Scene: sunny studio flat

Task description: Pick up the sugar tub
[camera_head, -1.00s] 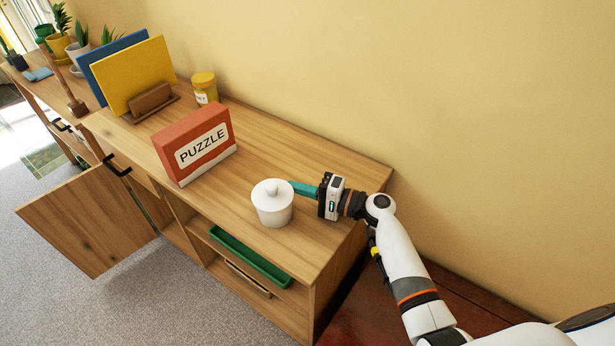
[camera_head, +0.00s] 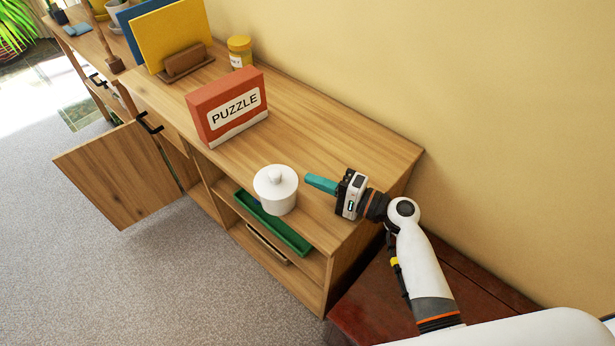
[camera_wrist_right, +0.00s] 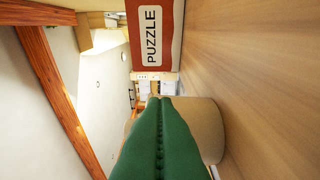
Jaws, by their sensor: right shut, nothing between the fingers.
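The sugar tub seems to be the white lidded tub (camera_head: 276,193) with a round knob, upright at the front edge of the cabinet top (camera_head: 330,140). Its base seems to reach the edge or slightly past it; I cannot tell how far. My right gripper (camera_head: 308,180) is shut and empty, low over the top just right of the tub, with a small gap showing. In the right wrist view, the green fingers of my right gripper (camera_wrist_right: 159,100) are together and partly hide a pale round body (camera_wrist_right: 206,125), likely the tub. My left gripper is out of view.
A red puzzle box (camera_head: 228,105) stands left of the tub. A yellow-lidded jar (camera_head: 239,52) and a holder (camera_head: 187,60) with upright boards are farther back. A green tray (camera_head: 290,235) sits on the shelf below. A cabinet door (camera_head: 120,175) hangs open at left.

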